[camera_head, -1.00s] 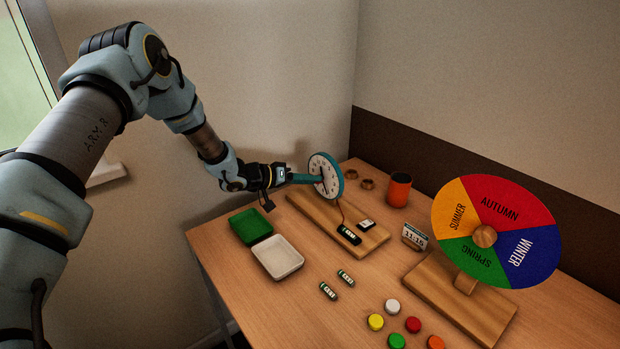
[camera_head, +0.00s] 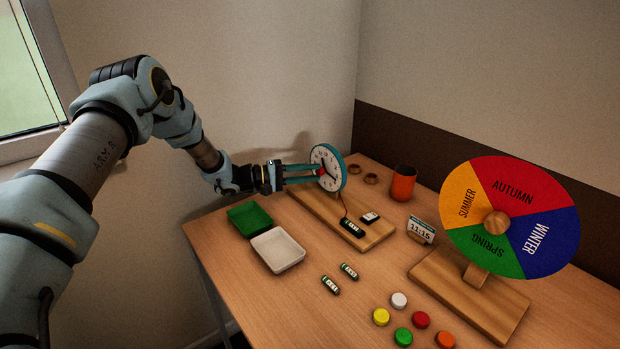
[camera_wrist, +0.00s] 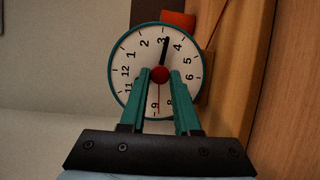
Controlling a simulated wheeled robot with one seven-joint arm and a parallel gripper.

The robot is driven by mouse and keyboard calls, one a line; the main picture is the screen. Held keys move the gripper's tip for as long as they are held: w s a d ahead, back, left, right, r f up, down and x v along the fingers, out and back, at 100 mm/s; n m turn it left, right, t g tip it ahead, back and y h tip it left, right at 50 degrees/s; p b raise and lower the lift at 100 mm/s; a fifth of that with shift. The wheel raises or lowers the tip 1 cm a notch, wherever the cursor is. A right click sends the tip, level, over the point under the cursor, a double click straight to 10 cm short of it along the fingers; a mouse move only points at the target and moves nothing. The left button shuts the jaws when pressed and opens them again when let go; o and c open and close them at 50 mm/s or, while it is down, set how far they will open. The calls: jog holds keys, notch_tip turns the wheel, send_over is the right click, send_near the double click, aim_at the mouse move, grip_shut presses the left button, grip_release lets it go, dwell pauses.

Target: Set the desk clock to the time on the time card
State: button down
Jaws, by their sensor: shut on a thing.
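The desk clock (camera_head: 340,159) has a teal rim and white face and stands on a wooden base at the back of the desk. In the wrist view the clock face (camera_wrist: 134,57) appears turned, with 3 near the top. A long black hand (camera_wrist: 165,52) points at the 3. A thin red hand (camera_wrist: 157,98) points toward the 9. My gripper (camera_head: 320,172) is shut on the red centre knob (camera_wrist: 160,74), one teal finger on each side. The fingers hide part of the dial, and I cannot see a short hand. The time card (camera_head: 421,231) reads 11:15.
A season wheel (camera_head: 545,215) stands at the right. An orange cup (camera_head: 402,184) is behind the card. A green tray (camera_head: 249,217) and white tray (camera_head: 277,250) lie at left. Two batteries (camera_head: 349,271) and several coloured discs (camera_head: 381,317) lie in front.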

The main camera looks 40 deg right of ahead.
jog(key=shift+f+n+b, duration=0.15)
jog(key=shift+n+b, duration=0.2)
jog(key=shift+n, duration=0.25)
jog(key=shift+g+h, duration=0.3)
jog(key=c, duration=0.6)
grip_release()
jog(key=shift+c, duration=0.2)
jog(key=shift+w+a, duration=0.1)
jog(key=b+v, duration=0.2)
jog(key=v, duration=0.8)
jog(key=shift+a+b, duration=0.3)
jog(key=shift+b, duration=0.1)
